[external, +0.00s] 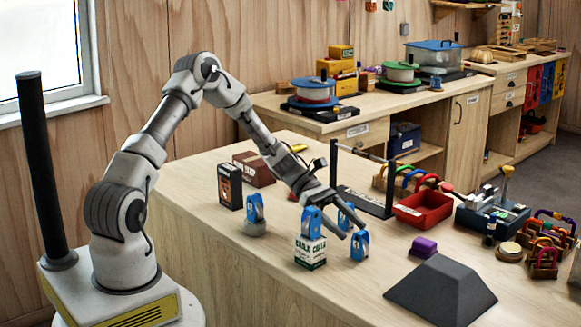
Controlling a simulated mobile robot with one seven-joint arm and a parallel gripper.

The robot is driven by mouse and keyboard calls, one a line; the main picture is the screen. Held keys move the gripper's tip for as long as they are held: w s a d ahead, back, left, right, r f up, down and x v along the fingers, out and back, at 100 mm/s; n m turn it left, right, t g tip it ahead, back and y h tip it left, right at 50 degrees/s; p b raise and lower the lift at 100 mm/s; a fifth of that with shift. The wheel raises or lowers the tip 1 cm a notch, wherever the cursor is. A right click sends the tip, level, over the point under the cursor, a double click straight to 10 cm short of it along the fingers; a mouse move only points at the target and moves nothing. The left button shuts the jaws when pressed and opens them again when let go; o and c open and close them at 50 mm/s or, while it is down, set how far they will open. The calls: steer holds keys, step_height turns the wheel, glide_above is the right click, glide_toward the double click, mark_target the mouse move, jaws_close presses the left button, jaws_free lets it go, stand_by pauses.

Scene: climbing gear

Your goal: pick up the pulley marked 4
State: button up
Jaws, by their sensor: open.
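Several blue pulleys stand on the near bench, and I cannot read a number on any of them. One pulley (255,209) is on a round grey base at the left. Another pulley (311,222) stands on a white and green box (310,251). A third pulley (346,217) is partly hidden by my gripper (351,231). A fourth pulley (360,246) stands on the bench just below the fingertips in the picture. My gripper is open and tilted down to the right. The third pulley appears between or behind its fingers; I cannot tell whether they touch.
A dark box (229,187) and a brown box (254,170) stand at the left. A black bar frame (364,200) is behind my gripper, with a red tray (423,208) to its right. A purple block (423,247) and a dark grey sloped block (441,290) lie at front right.

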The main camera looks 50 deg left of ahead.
mark_target(364, 242)
steer(key=x, duration=0.8)
steer(key=shift+s+d+p, duration=0.1)
steer(key=shift+s+p, duration=0.1)
steer(key=shift+p, duration=0.1)
steer(key=shift+r, duration=0.1)
jaws_close()
